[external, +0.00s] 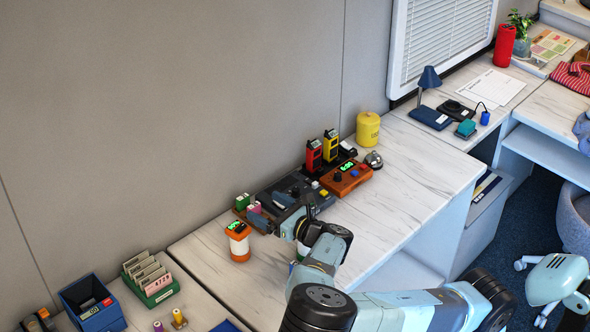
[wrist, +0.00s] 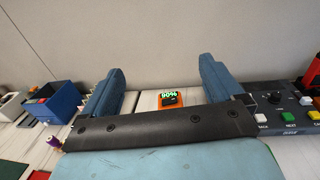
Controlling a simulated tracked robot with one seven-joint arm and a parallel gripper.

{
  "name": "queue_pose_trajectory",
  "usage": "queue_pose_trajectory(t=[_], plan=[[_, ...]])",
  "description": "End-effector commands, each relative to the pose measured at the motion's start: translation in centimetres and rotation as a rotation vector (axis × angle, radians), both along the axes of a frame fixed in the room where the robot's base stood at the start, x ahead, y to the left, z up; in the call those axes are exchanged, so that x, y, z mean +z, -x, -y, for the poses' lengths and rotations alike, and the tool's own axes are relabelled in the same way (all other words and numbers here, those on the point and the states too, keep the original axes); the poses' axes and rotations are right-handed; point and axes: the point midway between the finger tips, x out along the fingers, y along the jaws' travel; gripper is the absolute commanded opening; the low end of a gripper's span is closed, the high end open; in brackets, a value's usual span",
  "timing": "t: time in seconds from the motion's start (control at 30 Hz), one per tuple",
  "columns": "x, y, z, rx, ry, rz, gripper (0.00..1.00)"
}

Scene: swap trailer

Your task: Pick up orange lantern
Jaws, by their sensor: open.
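The orange lantern (external: 239,247) stands upright on the white marbled counter. My gripper (external: 267,210) is open and empty, just right of the lantern in the external view. The spread fingers also show in the wrist view (wrist: 160,80). I see no contact with the lantern.
A dark control panel (wrist: 292,113) with coloured buttons lies close to the right finger. Small coloured items (external: 248,204) stand behind the lantern. A blue bin (external: 92,303) and a green card rack (external: 150,280) are to its left. The counter in front of the lantern looks clear.

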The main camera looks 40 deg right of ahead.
Motion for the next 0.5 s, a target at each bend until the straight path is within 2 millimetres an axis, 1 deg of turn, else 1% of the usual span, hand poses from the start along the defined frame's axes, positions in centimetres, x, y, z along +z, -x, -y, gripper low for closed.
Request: queue_pose_trajectory(t=[0.03, 0.1, 0.2, 0.3, 0.33, 0.4, 0.5], plan=[[-3.0, 0.0, 0.2, -0.004, 0.007, -0.008, 0.94], [-6.3, 0.0, 0.2, -0.003, 0.006, -0.006, 0.94], [-10.4, -0.1, 0.2, -0.002, 0.004, -0.006, 0.94], [-13.5, 0.0, 0.1, -0.001, 0.002, -0.004, 0.94], [-14.1, 0.0, 0.1, -0.001, 0.001, -0.002, 0.94], [-15.3, -0.1, 0.0, 0.0, 0.001, -0.001, 0.94], [-16.1, -0.3, 0.0, -0.001, -0.002, 0.001, 0.94]])
